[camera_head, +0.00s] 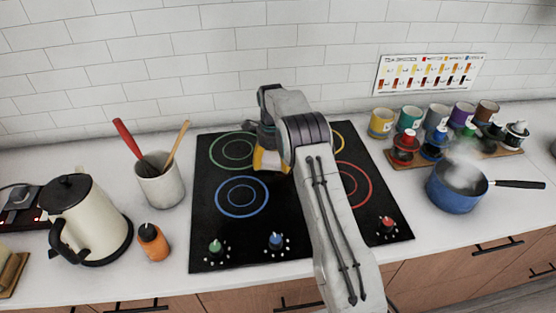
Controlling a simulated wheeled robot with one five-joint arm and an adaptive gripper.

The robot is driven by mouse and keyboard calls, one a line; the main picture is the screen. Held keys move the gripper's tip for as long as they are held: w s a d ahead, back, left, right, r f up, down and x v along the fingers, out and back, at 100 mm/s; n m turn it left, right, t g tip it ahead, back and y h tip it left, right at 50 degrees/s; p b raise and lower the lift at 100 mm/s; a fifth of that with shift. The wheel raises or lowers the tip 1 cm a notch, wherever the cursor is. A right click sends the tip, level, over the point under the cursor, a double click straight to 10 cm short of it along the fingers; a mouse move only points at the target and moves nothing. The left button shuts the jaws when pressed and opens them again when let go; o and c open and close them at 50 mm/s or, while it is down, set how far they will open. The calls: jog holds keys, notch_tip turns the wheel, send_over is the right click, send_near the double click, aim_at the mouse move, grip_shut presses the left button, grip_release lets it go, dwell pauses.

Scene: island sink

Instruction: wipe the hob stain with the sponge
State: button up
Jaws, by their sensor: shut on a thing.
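The black hob (218,190) lies in the middle of the counter, with green, blue, red and yellow ring markings. My gripper (265,148) is over the hob between the green ring and the yellow ring, shut on the yellow and white sponge (268,161). The sponge is low, at or close to the hob surface; I cannot tell whether it touches. My arm covers part of the sponge and the hob's middle. I see no stain on the visible part of the hob; the covered part is hidden.
A kettle (85,220), an orange bottle (153,243) and a utensil crock (160,183) stand left of the hob. A steaming blue pot (453,198) and a rack of small jars (480,150) stand on the right. Knobs (276,241) line the hob's front.

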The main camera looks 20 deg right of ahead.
jog(key=shift+a, duration=0.6)
jog(key=shift+d, duration=0.2)
jog(key=shift+s+d+r, duration=0.1)
jog(key=shift+s+d, duration=0.05)
jog(key=shift+d, duration=0.7)
jog(key=shift+s+d, duration=0.15)
jog(key=shift+d, duration=0.7)
